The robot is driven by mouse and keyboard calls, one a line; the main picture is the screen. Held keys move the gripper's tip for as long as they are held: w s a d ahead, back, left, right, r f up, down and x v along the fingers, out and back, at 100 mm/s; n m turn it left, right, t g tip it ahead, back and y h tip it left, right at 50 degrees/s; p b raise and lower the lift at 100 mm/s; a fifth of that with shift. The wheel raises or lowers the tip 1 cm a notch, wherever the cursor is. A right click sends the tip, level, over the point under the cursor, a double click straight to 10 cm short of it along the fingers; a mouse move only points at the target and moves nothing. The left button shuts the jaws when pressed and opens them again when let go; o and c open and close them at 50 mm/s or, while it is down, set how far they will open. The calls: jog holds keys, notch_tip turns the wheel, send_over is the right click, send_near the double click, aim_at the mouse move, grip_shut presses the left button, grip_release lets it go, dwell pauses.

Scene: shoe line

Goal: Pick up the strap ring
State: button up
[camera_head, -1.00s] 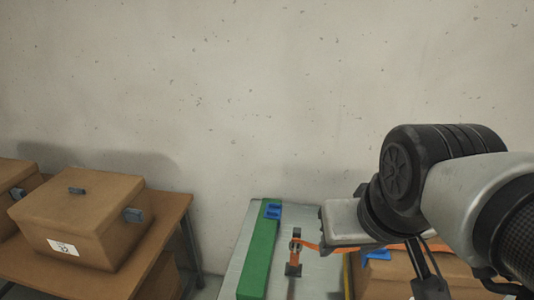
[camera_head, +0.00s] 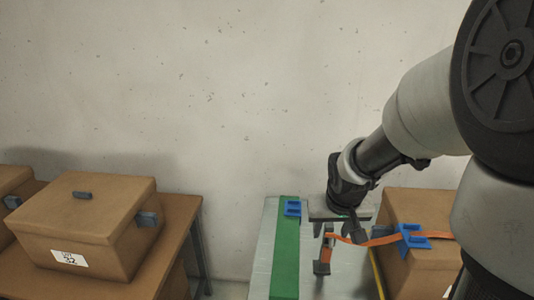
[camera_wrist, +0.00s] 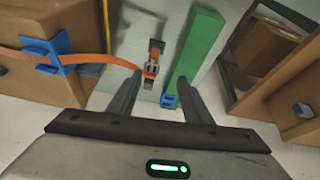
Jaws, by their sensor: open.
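The strap ring (camera_wrist: 152,68) is a small orange and grey piece at the end of an orange strap (camera_wrist: 85,55). It sits by a dark upright post (camera_wrist: 157,47) on a grey table. In the head view the post (camera_head: 322,267) stands below my gripper, and the ring is partly hidden there. My gripper (camera_wrist: 160,79) is open and empty, pointing down toward the ring. In the wrist view the ring shows between the two fingers, nearer the left one. I cannot tell the exact gap in height.
A long green bar (camera_head: 286,255) and a blue block (camera_head: 293,208) lie left of the post. A brown box (camera_head: 418,206) with a blue clip (camera_head: 412,240) holding the strap stands at right. Another lidded box (camera_head: 88,222) stands on a brown table at left.

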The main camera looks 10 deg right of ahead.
aim_at(328, 250)
jog(key=shift+m, duration=0.4)
jog(key=b+x, duration=0.1)
jog(key=x, duration=0.3)
jog(key=d+b+x, duration=0.1)
jog(key=b+x, duration=0.1)
jog(key=x, duration=0.3)
jog(key=b+x, duration=0.2)
jog(key=x, duration=0.2)
jog(key=shift+w+d+f, duration=0.1)
jog(key=shift+d+f, duration=0.1)
jog(key=shift+d, duration=0.05)
jog(key=shift+b+x, duration=1.3)
jog(key=shift+x, duration=1.65)
jog(key=shift+w+r, duration=0.1)
jog(key=shift+c, duration=0.2)
jog(key=c, duration=0.9)
jog(key=shift+r, duration=0.1)
